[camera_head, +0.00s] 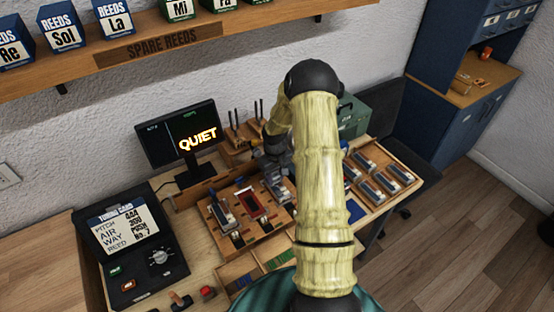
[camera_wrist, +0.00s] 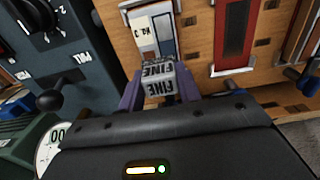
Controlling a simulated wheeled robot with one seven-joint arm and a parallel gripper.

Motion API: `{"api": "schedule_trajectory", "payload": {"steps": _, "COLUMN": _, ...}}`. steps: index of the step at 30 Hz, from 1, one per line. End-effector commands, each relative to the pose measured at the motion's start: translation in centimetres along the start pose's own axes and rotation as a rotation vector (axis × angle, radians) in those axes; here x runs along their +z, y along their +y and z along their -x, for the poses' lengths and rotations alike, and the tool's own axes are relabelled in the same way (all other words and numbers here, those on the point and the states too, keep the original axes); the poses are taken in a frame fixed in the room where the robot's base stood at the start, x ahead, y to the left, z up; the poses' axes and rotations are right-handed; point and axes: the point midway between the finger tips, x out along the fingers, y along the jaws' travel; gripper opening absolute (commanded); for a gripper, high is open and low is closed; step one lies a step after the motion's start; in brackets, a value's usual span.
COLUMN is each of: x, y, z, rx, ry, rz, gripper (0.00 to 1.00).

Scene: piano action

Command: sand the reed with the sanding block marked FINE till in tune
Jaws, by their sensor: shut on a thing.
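My gripper (camera_wrist: 158,92) is shut on a pale grey block marked FINE (camera_wrist: 157,74), held between its purple fingers. The word shows on two of its faces. Just beyond the block in the wrist view lies a pale metal plate with a blue strip (camera_wrist: 164,40); I cannot tell whether the block touches it. A red-framed reed (camera_wrist: 233,30) with a white label lies to the right on the wooden board, and the red frame also shows in the head view (camera_head: 252,204). The monitor (camera_head: 177,134) reads QUIET. In the head view my arm hides part of the board.
A dark tuning unit (camera_head: 131,262) with a tuning card, dial and lever stands left of the board. A wooden rack of several reeds (camera_head: 400,174) lies at the right. A green case (camera_head: 352,116) stands behind. A spare reeds shelf (camera_head: 180,40) overhangs the bench.

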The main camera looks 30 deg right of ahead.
Motion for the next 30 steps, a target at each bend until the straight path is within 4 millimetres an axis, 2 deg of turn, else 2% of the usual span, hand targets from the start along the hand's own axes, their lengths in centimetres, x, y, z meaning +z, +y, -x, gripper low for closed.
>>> {"api": "schedule_trajectory", "payload": {"steps": 2, "x": 0.0, "y": 0.0, "z": 0.2, "rx": 0.0, "ry": -0.002, "rz": 0.0, "gripper": 0.0}}
{"api": "schedule_trajectory", "payload": {"steps": 5, "x": 0.0, "y": 0.0, "z": 2.1, "rx": 0.002, "ry": 0.002, "rz": 0.001, "gripper": 0.0}}
{"api": "schedule_trajectory", "payload": {"steps": 30, "x": -0.2, "y": -0.6, "z": 7.0, "rx": 0.001, "ry": 0.0, "rz": 0.01, "gripper": 0.0}}
